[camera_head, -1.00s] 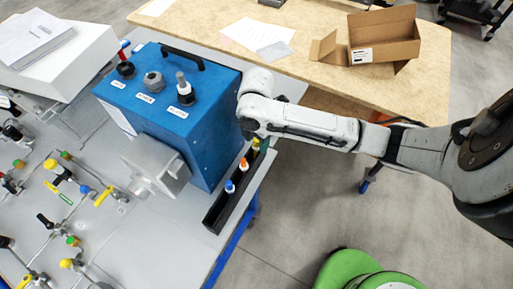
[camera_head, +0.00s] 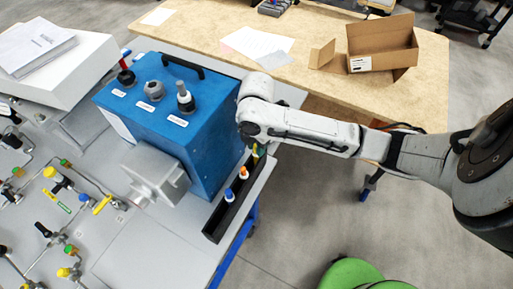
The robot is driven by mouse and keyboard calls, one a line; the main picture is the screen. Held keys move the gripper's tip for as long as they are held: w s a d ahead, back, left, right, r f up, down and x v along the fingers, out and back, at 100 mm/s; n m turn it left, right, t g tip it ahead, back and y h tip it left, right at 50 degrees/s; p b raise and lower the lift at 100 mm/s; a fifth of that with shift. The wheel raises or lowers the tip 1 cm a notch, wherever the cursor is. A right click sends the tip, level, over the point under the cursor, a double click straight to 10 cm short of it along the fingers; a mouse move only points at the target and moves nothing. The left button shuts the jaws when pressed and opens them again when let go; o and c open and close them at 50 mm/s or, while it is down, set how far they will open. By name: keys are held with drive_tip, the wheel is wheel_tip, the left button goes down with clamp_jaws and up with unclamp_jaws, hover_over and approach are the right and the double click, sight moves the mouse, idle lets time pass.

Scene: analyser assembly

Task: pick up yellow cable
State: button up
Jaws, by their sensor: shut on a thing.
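The yellow cable (camera_head: 256,152) shows as a small yellow end at the far end of a black holder (camera_head: 212,228), along the right side of the blue box. My gripper (camera_head: 260,146) is right at it, pointing down under the end of my white arm, and is shut on it. The arm hides most of the gripper and the upper part of the cable. I cannot tell whether the cable is clear of the holder. An orange-topped cable (camera_head: 243,173) and a blue-topped cable (camera_head: 229,195) stand nearer in the same holder.
The blue box (camera_head: 205,140) with knobs and a black handle stands just left of my gripper. A grey block (camera_head: 156,178) sits in front of it. Valves and pipes fill the left of the panel. A wooden table (camera_head: 290,60) with an open carton (camera_head: 382,45) is behind.

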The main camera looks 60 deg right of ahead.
wheel_tip(320, 180, up, 24)
idle(1.2)
drive_tip(key=shift+f, duration=0.1)
